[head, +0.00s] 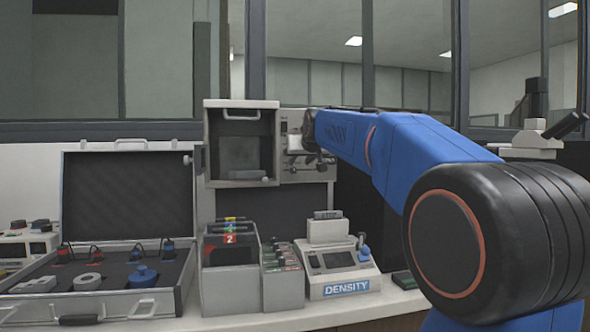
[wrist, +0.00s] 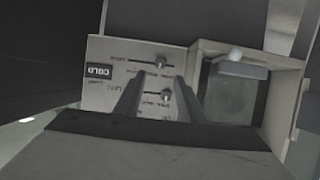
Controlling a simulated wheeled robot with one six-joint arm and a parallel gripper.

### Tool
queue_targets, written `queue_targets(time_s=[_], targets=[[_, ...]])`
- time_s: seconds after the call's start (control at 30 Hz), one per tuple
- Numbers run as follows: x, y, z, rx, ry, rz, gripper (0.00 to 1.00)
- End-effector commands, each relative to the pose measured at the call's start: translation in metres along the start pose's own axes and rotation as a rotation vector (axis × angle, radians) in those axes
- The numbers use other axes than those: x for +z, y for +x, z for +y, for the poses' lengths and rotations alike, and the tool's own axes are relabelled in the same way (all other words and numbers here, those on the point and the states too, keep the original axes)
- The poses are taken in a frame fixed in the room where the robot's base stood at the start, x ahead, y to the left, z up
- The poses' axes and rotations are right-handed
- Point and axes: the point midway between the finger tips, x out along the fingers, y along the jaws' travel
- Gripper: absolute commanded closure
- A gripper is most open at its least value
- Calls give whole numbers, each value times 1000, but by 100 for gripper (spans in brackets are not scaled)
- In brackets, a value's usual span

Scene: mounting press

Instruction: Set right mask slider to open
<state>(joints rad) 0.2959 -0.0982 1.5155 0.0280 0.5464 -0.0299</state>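The control panel (wrist: 110,75) shows upside down in the wrist view, with two small slider knobs on slots: one knob (wrist: 162,62) higher in the picture and another (wrist: 165,95) lower. Their labels are too small to read surely, so I cannot tell which is the right mask slider. My gripper (wrist: 160,80) is open, its two fingers apart. The lower knob shows between the fingers and the other just beyond the tips; I see no contact. In the head view the panel (head: 291,124) is partly hidden behind my blue arm and gripper.
The open-fronted press box (head: 214,150) adjoins the panel and also shows in the wrist view (wrist: 280,115). Below stand a density meter (head: 338,262), slide bins (head: 235,285) and an open case (head: 128,195). A dark display reading COLD (wrist: 98,71) is on the panel.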

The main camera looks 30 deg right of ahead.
Motion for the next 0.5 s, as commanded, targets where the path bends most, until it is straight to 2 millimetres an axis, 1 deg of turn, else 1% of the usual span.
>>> queue_targets(time_s=[0.03, 0.3, 0.4, 0.5], targets=[[1, 11, 0, 0, 0, -2, 64], [0, 56, 0, 0, 0, -1, 64], [1, 70, 0, 0, 0, -1, 64], [0, 79, 0, 0, 0, 0, 64]])
